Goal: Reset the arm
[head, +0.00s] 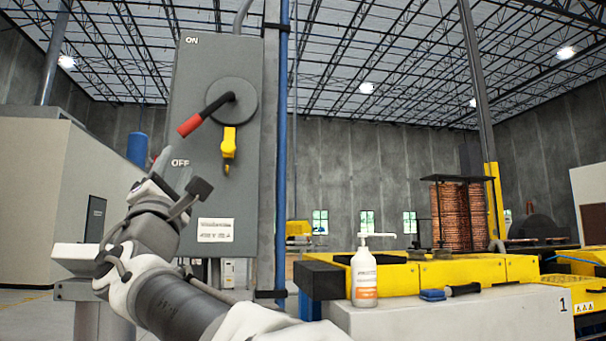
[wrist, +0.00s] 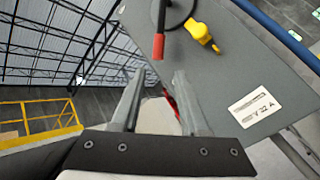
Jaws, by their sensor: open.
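My gripper (head: 176,171) is raised in front of the lower left edge of a grey switch box (head: 245,160). In the wrist view my gripper (wrist: 157,80) shows two metal fingers spread apart with nothing held between them. The box has a lever with a red grip (head: 191,124), pointing down and left between the ON and OFF marks. The red grip (wrist: 158,46) appears beyond the fingertips in the wrist view, apart from them. My arm partly hides the box's lower left side.
A white pump bottle (head: 364,276) and a blue-headed brush (head: 450,291) stand and lie on a pale bench (head: 470,318) at the lower right. Yellow machinery (head: 400,278) is behind them. A blue pipe (head: 281,160) runs up beside the box.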

